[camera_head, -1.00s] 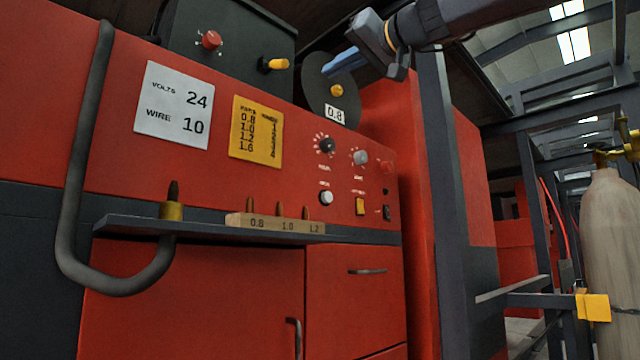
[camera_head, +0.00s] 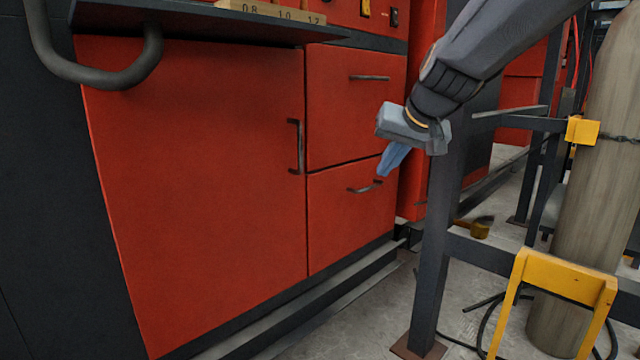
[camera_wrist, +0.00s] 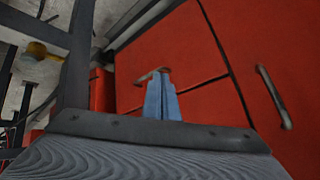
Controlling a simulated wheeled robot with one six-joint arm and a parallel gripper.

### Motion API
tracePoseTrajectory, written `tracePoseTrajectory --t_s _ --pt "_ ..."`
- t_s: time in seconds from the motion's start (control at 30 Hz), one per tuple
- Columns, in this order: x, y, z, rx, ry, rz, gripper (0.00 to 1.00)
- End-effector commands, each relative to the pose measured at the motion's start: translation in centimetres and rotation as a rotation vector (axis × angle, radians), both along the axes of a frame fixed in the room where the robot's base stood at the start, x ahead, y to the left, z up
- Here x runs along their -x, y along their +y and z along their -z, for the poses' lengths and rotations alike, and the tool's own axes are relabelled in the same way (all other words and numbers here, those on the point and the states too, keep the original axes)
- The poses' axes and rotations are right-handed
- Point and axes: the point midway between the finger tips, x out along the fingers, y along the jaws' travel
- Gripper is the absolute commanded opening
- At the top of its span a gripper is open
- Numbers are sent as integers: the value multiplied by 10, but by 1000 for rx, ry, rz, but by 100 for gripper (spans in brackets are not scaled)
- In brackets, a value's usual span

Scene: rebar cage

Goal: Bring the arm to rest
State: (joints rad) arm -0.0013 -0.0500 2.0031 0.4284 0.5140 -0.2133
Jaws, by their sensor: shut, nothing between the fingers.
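My gripper (camera_head: 390,162) is at the end of my arm, which reaches down from the upper right in the head view. Its blue fingers are closed together and empty, pointing down in front of the red cabinet's lower drawer. In the wrist view the shut fingers (camera_wrist: 161,98) show in front of the red drawers, overlapping the drawer handle (camera_wrist: 152,76). I cannot tell whether they touch it.
The red cabinet has a door (camera_head: 190,180) with a vertical handle. A dark steel post (camera_head: 440,230) stands close by my gripper. A gas cylinder (camera_head: 595,190) and a yellow bracket (camera_head: 565,275) are at the right. Open floor (camera_head: 370,315) shows below.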

Motion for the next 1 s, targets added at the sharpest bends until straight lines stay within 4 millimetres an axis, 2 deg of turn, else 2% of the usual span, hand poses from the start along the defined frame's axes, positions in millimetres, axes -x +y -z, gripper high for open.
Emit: tracePoseTrajectory --t_s 0.03,0.2,0.3,0.4,0.5,0.73,1.0 --pt "15 -5 34 25 51 4 0" --pt "75 -24 131 113 203 5 0" --pt "109 -32 173 156 274 -2 0" --pt "140 -38 205 188 330 -13 0" --pt "168 -43 229 215 379 -25 0" --pt "226 -51 272 263 470 -54 0" --pt "238 5 271 285 488 -193 0"
